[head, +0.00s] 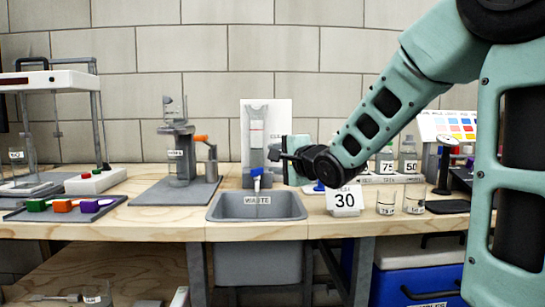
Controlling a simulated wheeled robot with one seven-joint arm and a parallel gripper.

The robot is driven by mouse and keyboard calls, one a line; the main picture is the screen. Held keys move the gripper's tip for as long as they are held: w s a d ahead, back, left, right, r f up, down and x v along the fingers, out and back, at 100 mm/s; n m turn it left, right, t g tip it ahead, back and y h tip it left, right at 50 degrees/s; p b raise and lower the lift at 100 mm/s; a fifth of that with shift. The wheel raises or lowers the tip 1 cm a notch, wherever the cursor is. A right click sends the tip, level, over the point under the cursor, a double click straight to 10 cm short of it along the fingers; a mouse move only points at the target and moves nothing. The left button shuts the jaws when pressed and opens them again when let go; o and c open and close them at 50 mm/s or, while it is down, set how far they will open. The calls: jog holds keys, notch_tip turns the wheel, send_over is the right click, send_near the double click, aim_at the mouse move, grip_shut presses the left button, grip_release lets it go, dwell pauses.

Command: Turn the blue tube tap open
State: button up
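The blue tap (257,171) sits at the bottom of an upright grey tube stand (256,140), just above the grey waste sink. The tube shows a red line and has a white card (280,112) behind it.
The waste sink (258,218) lies below the tap. A "30" card (345,200) and beakers (386,202) stand to the right, with labelled bottles behind. A grey stand with an orange part (180,150) is left. Bare wooden bench (150,222) lies in front of it.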

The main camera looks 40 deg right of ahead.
jog(key=shift+s, duration=0.4)
notch_tip(320, 180, up, 6)
jog(key=p, duration=0.5)
jog(key=shift+f+p, duration=0.2)
jog(key=shift+p, duration=0.15)
